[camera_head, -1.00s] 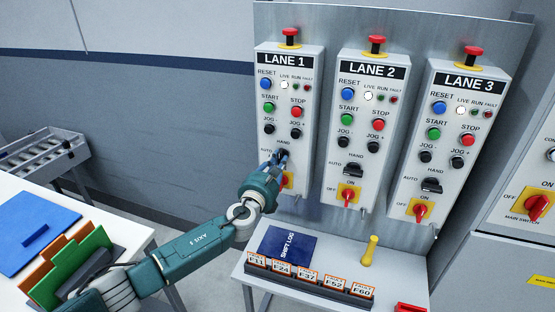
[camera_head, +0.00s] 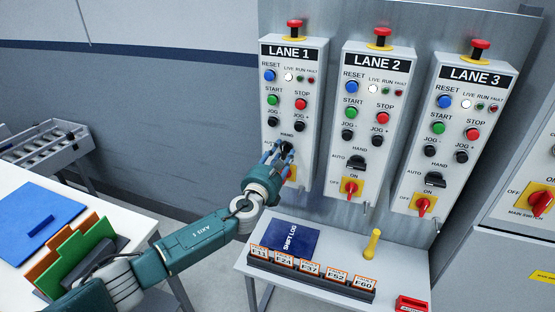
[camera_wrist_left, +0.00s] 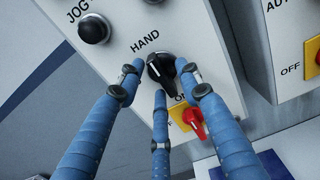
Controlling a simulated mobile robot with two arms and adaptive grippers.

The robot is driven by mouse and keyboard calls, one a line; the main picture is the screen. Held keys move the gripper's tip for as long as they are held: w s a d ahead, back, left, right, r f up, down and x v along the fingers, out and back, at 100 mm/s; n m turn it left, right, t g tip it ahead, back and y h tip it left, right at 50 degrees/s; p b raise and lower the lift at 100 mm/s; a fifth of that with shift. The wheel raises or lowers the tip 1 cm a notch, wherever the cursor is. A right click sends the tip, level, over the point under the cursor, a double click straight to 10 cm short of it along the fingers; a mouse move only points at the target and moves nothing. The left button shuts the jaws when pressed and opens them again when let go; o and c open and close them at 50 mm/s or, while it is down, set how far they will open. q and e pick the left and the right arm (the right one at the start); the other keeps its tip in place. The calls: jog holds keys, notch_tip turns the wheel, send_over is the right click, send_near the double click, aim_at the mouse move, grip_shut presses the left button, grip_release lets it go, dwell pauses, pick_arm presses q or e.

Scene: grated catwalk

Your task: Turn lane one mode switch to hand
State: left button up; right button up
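The lane 1 mode switch is a black knob (camera_head: 285,147) below the HAND label on the LANE 1 box (camera_head: 306,135). In the left wrist view the knob (camera_wrist_left: 162,67) sits between my fingers, its raised grip slanting toward the lower right, away from the HAND label. My left gripper (camera_head: 282,153) is at the switch, its blue fingers spread around the knob. In the left wrist view, the gripper (camera_wrist_left: 158,78) has a visible gap between its left fingertip and the knob; contact of the others is unclear. The AUTO label is mostly hidden in the head view. My right gripper is out of view.
The red and yellow on/off switch (camera_wrist_left: 192,120) is just below the knob, close to my fingers. The LANE 1 jog buttons (camera_head: 298,126) are above. The LANE 2 box (camera_head: 370,125) stands to the right. A shelf below holds a blue shift log (camera_head: 290,240) and a tag rack (camera_head: 310,276).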

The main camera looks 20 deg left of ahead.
pick_arm(q)
jog(key=s, duration=1.2)
jog(key=shift+a, duration=0.2)
jog(key=shift+w+f, duration=0.1)
jog(key=shift+f, duration=0.05)
